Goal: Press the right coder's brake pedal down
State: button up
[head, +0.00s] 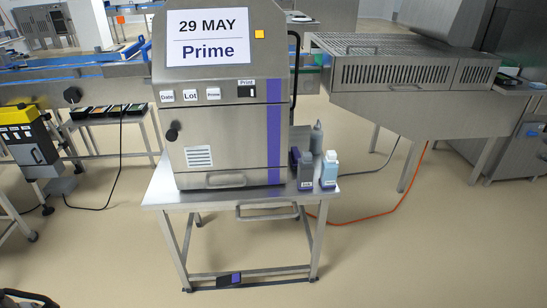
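One grey coder (222,130) with a purple stripe stands on a small steel cart (163,193) in the middle of the head view. Its screen (208,37) reads "29 MAY" and "Prime". A dark pedal with a purple pad (229,279) sits low at the cart's front crossbar, near the floor. I take it for the brake pedal; whether it is up or down I cannot tell. No second coder can be clearly made out, so I cannot confirm this is the right one. My gripper is not in view.
Bottles (329,170) stand on the cart's right side. An orange cable (375,217) runs over the floor at right. A steel conveyor (420,75) stands behind. A yellow-topped device (20,115) is at left. A dark curved piece (25,298) shows at lower left. Floor before the cart looks clear.

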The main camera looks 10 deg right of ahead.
aim_at(229, 279)
jog(key=u, duration=0.25)
jog(key=i+j+z, duration=0.15)
jog(key=i+j, duration=0.15)
jog(key=i, duration=0.2)
jog(key=i+j+z, duration=0.1)
jog(key=i, duration=0.25)
